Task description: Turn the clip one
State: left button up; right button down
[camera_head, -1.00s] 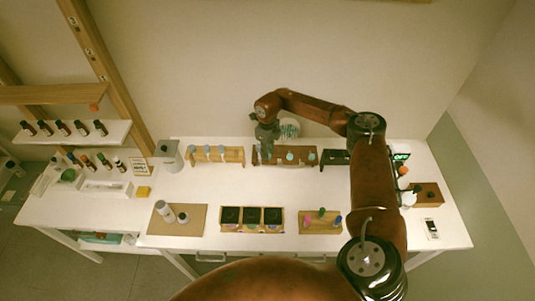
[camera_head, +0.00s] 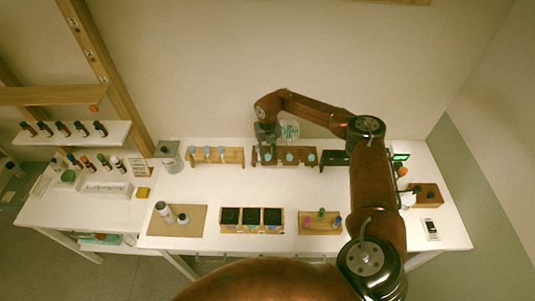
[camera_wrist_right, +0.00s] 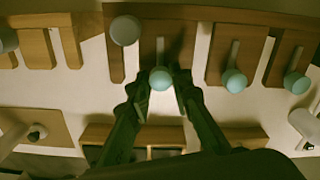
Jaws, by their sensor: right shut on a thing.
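My right gripper (camera_head: 267,150) is at the left end of the dark brown rack (camera_head: 285,163) in the head view. In the right wrist view its two dark fingers (camera_wrist_right: 161,80) are shut on a thin piece with a round pale-blue end (camera_wrist_right: 160,79), which I take as the clip. This piece stands in front of a brown panel of the rack. Two similar pale-blue-ended pieces (camera_wrist_right: 234,80) (camera_wrist_right: 297,83) show to its right, and a grey round end (camera_wrist_right: 125,30) to its upper left. My left gripper is not in view.
A lighter wooden rack (camera_head: 235,156) with similar pieces stands to the left, and a black rack (camera_head: 335,158) to the right. In front are a wooden box (camera_head: 252,228) with dark compartments, a small wooden stand (camera_head: 320,229) and a brown mat (camera_head: 195,228). The table's middle is clear.

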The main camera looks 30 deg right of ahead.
aim_at(268, 155)
jog(key=shift+w+d+r+m, duration=0.1)
jog(key=shift+w+r+m, duration=0.05)
jog(key=shift+m, duration=0.15)
jog(key=c, duration=1.7)
grip_release()
jog(key=shift+c, duration=0.2)
jog(key=shift+r, duration=0.15)
notch_tip(268, 155, up, 12)
jog(key=shift+f, duration=0.2)
